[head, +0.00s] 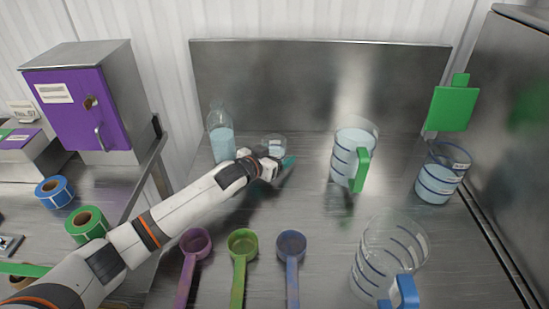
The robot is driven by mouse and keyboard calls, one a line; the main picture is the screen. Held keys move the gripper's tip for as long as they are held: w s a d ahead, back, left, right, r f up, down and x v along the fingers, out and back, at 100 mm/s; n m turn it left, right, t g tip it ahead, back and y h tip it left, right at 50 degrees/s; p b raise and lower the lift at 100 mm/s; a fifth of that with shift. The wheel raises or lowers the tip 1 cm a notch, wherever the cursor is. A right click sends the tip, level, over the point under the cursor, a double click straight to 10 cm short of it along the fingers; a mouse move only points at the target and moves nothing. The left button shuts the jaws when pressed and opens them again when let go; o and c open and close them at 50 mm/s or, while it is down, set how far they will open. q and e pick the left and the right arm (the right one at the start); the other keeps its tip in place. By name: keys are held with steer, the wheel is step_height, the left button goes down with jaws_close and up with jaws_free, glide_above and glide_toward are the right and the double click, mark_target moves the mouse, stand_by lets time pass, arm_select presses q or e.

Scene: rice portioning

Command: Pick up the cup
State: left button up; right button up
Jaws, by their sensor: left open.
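A small clear cup (273,142) stands on the steel table (330,235) near the back panel. My left gripper (284,163) reaches in from the left, just in front of the cup, with a teal fingertip showing. It is open. The wrist and fingers hide the cup's lower part, so I cannot tell whether they touch it. My right gripper is not in view.
A clear bottle (221,137) stands left of the cup. To the right are a green-handled jug (343,158), a blue-ringed container (438,180) and a blue-handled jug (385,262). Purple (195,243), green (242,243) and blue (291,245) scoops lie in front.

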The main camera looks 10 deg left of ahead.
arm_select(q)
steer(key=c, duration=0.9)
steer(key=shift+c, duration=1)
steer(key=shift+r, duration=0.15)
